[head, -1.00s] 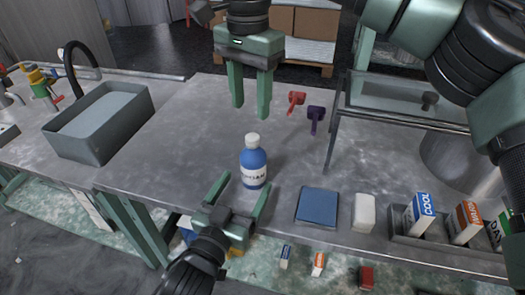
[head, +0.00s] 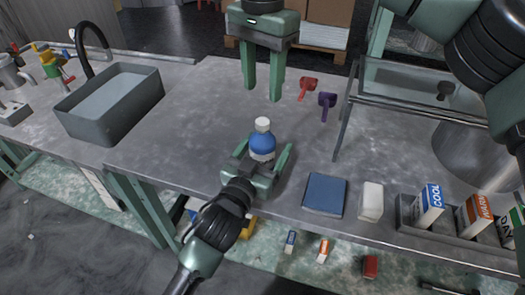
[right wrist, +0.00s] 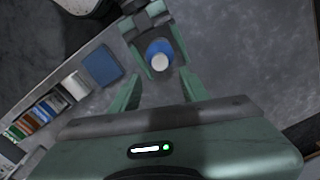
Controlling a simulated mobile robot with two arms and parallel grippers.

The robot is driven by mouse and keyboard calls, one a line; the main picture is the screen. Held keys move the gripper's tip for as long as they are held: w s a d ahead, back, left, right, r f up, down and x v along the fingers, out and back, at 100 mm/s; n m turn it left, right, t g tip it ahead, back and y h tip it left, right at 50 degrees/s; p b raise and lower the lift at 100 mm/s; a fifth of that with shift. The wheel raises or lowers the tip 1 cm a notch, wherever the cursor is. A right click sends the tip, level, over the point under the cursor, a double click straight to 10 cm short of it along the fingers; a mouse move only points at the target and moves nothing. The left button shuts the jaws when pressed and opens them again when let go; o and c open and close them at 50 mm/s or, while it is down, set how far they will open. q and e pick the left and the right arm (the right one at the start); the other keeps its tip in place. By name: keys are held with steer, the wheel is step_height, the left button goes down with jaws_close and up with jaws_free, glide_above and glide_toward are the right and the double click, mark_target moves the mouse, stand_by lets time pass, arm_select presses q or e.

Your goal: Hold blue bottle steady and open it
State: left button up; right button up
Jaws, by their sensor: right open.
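The blue bottle (head: 262,143) with a white cap (head: 263,125) stands upright on the grey table. It also shows from above in the right wrist view (right wrist: 160,53). My left gripper (head: 265,158) is low at the bottle, one finger on each side of it. Its fingers look open, with a small gap beside the bottle on the right. The gripper hides the bottle's lower part and label. My right gripper (head: 263,95) is open and empty, pointing down behind and above the bottle. Its fingertips (right wrist: 160,88) also show in the right wrist view.
A tray with small boxes (head: 428,205) is farther right. Red (head: 308,86) and purple (head: 327,103) items lie behind. A grey basin (head: 110,108) stands left; the table between is clear.

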mark_target(262, 121)
arm_select(q)
jaws_close()
arm_select(e)
steer(key=shift+f, duration=4)
steer(key=shift+c, duration=0.4)
